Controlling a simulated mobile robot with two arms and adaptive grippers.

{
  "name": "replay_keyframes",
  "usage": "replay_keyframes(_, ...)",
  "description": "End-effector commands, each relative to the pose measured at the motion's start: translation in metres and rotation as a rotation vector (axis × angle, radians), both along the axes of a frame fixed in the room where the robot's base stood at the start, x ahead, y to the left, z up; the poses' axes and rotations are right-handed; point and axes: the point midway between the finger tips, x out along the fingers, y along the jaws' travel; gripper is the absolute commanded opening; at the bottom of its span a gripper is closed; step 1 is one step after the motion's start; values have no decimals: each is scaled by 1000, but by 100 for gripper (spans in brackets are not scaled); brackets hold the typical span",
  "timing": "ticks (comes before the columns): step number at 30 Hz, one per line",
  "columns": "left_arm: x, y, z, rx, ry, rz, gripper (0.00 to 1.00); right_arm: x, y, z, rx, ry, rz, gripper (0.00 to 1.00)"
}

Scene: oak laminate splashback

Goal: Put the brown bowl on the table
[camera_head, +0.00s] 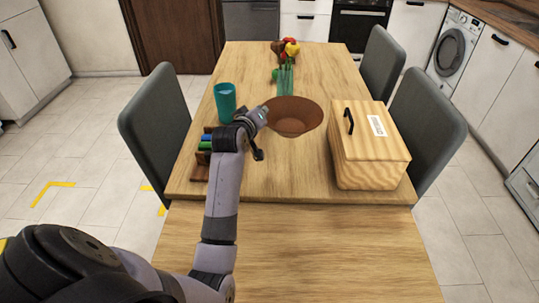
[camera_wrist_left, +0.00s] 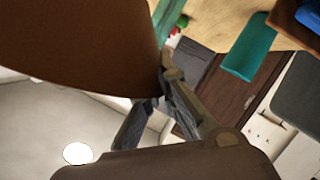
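The brown bowl (camera_head: 294,119) is at the middle of the wooden table (camera_head: 300,182) in the head view, its opening facing up. My left gripper (camera_head: 262,114) is at the bowl's left rim. The gripper looks shut on the rim. Whether the bowl rests on the table or hangs slightly above it is hard to tell. My right gripper is not in view.
A wooden box (camera_head: 368,150) stands to the right. A dark rack with coloured items (camera_head: 203,152) is left of my arm. Grey chairs flank the table. The table's front is clear.

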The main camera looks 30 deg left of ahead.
Motion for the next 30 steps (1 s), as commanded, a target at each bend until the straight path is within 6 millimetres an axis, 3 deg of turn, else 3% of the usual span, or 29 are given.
replay_keyframes(3,-1,0,-35,-3,4,-1,0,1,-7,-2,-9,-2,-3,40)
replay_keyframes(10,-1,0,-89,0,1,0,0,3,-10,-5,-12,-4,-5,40)
replay_keyframes(17,-1,0,-110,0,-2,1,0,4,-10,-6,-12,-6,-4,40)
replay_keyframes(24,-1,0,-145,-1,-1,1,0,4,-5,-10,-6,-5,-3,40)
replay_keyframes(30,-1,0,-150,-1,-4,1,0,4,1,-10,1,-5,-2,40)
